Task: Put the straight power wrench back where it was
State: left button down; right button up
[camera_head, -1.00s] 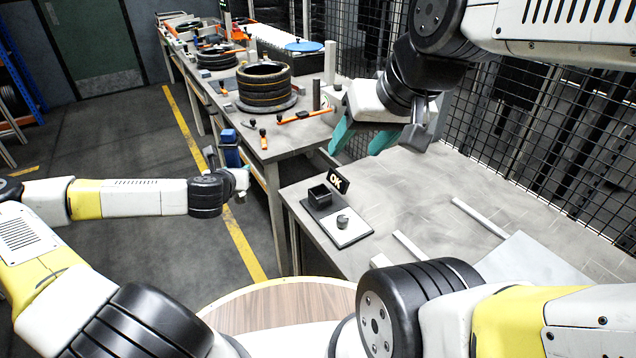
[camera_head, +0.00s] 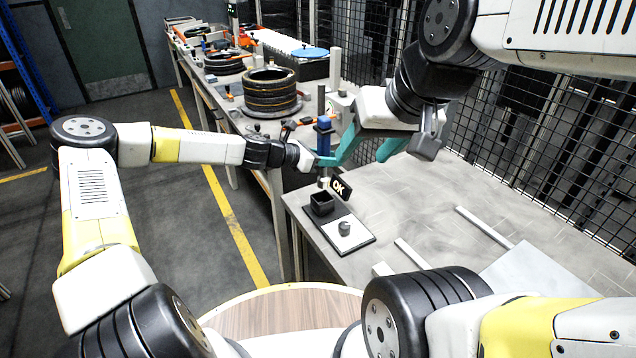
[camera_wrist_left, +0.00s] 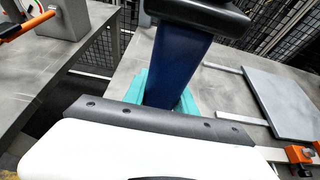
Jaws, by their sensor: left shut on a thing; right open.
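The straight power wrench, blue with a black end, is upright in my left gripper (camera_head: 325,159); its blue body (camera_head: 323,139) shows in the head view. In the left wrist view its blue handle (camera_wrist_left: 179,62) stands between the teal fingers of the left gripper (camera_wrist_left: 163,92), which is shut on it. My right gripper (camera_head: 370,147) is open and empty, just right of the wrench, above the near table.
The near grey table (camera_head: 420,205) carries a white pad (camera_head: 352,237) with a small knob and light bars. The far table holds stacked tyres (camera_head: 270,90) and an orange tool (camera_wrist_left: 25,25). A mesh fence (camera_head: 560,130) runs along the right.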

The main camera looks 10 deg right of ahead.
aim_at(329, 182)
pick_arm(q)
jog(key=shift+f, duration=4.4)
jog(key=shift+f, duration=0.1)
jog(key=c, duration=1)
grip_release()
jog(key=shift+f, duration=0.1)
